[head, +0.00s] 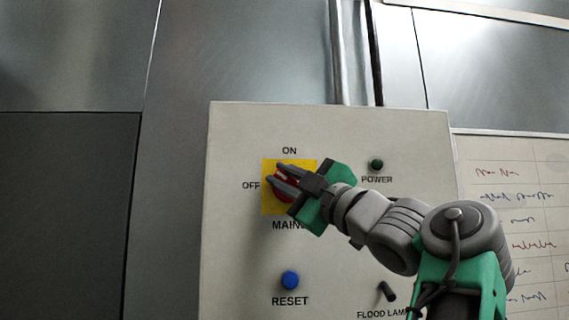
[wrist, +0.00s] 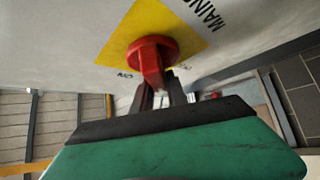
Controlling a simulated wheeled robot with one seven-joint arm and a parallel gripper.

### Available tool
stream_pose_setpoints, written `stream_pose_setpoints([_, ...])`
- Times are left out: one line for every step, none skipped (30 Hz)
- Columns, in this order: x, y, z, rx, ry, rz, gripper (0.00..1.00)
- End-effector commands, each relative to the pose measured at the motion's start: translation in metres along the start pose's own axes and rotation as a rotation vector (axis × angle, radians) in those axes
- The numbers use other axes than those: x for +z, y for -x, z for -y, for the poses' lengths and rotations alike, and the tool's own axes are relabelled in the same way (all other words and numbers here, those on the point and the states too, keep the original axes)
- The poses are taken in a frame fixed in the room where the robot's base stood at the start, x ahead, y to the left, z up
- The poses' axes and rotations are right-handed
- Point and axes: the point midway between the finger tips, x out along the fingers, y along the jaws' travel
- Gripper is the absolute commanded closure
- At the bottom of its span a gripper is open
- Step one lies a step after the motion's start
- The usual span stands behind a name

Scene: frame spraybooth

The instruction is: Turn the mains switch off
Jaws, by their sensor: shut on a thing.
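The mains switch is a red rotary knob (head: 284,191) on a yellow square plate (head: 270,207), on a pale control panel. "ON" is printed above it, "OFF" to its left and "MAINS" below. My gripper (head: 276,175) is shut on the knob's handle, with one dark finger on each side. The wrist view shows the red knob (wrist: 150,56) and its grip bar running down between the fingers (wrist: 158,92). The bar appears to point between the ON and OFF labels. My gripper hides part of the knob and plate in the head view.
The panel (head: 228,250) also carries a blue reset button (head: 290,280), a dark green power lamp (head: 376,165) and a black flood lamp switch (head: 387,291), close to my arm. A sheet with handwriting (head: 520,170) is at the right. Metal wall panels (head: 240,50) stand behind.

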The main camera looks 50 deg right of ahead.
Motion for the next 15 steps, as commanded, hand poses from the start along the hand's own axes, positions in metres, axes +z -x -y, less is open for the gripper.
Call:
stream_pose_setpoints([0.0037, -0.0005, -0.0032, -0.016, 0.012, 0.008, 1.0])
stream_pose_setpoints([0.0038, -0.0004, -0.0028, -0.026, 0.021, 0.008, 1.0])
stream_pose_setpoints([0.0038, -0.0003, -0.0019, -0.039, 0.034, 0.007, 1.0])
stream_pose_setpoints([0.0035, -0.0002, -0.0017, -0.047, 0.043, 0.007, 1.0])
stream_pose_setpoints([0.0033, -0.0001, -0.0012, -0.054, 0.05, 0.007, 1.0])
stream_pose_setpoints([0.0035, 0.0001, -0.0005, -0.063, 0.058, 0.007, 1.0])
stream_pose_setpoints([0.0037, 0.0003, -0.0002, -0.068, 0.064, 0.007, 1.0])
stream_pose_setpoints([0.0038, 0.0003, 0.0001, -0.073, 0.069, 0.007, 1.0])
stream_pose_setpoints([0.0036, 0.0004, 0.0005, -0.078, 0.076, 0.007, 1.0])
stream_pose_setpoints([0.0036, 0.0005, 0.0009, -0.081, 0.079, 0.006, 1.0])
stream_pose_setpoints([0.0036, 0.0005, 0.0013, -0.084, 0.081, 0.006, 1.0])
stream_pose_setpoints([0.0036, 0.0006, 0.0017, -0.087, 0.084, 0.006, 1.0])
stream_pose_setpoints([0.0036, 0.0007, 0.002, -0.088, 0.085, 0.006, 1.0])
stream_pose_setpoints([0.0037, 0.0007, 0.0022, -0.089, 0.086, 0.006, 1.0])
stream_pose_setpoints([0.0037, 0.0008, 0.0024, -0.09, 0.087, 0.006, 1.0])
